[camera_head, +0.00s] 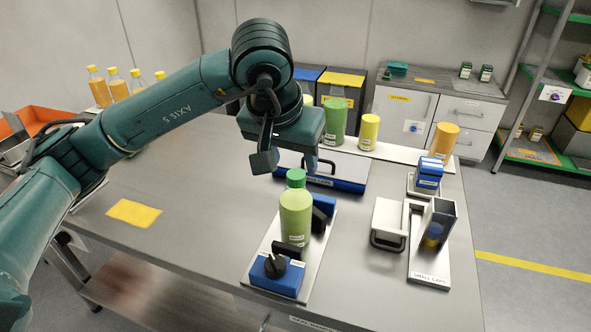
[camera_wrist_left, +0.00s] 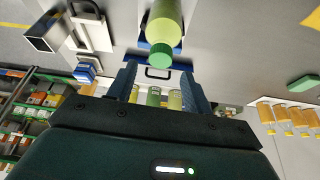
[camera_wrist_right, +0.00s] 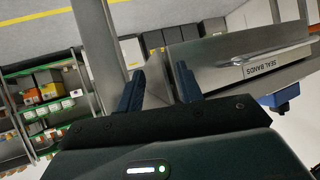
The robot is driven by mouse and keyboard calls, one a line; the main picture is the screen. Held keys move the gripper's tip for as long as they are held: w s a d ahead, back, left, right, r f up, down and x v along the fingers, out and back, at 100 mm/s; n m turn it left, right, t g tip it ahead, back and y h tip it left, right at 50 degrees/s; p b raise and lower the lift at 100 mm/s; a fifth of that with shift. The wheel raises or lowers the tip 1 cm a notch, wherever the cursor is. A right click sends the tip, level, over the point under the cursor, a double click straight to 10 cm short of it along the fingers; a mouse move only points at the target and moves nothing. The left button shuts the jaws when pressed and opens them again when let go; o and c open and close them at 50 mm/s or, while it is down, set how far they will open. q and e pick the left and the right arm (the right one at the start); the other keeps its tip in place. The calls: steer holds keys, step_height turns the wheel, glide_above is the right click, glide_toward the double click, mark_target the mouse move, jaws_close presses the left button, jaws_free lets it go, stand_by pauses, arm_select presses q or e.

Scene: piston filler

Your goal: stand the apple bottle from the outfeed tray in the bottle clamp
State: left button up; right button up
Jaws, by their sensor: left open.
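The apple bottle, a light green bottle with a green cap (camera_head: 296,215), stands upright at the bottle clamp (camera_head: 276,280), a plate with a blue block, black knob and dark jaws. Its foot is partly hidden by the front jaw, so I cannot tell how tightly it is held. My left gripper (camera_head: 289,162) is open and empty, just above and behind the cap. In the left wrist view the bottle (camera_wrist_left: 165,22) is beyond the spread fingertips (camera_wrist_left: 162,72), apart from them. My right gripper (camera_wrist_right: 160,75) is open with nothing between its fingers.
A pale strip (camera_head: 402,154) at the back bears green, yellow and orange bottles. A blue-fronted drawer (camera_head: 335,184) lies behind the clamp. A small-caps holder (camera_head: 430,268) stands to the right.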

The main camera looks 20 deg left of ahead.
arm_select(q)
steer(key=v, duration=0.6)
steer(key=shift+r, duration=0.3)
steer(key=shift+s, duration=0.2)
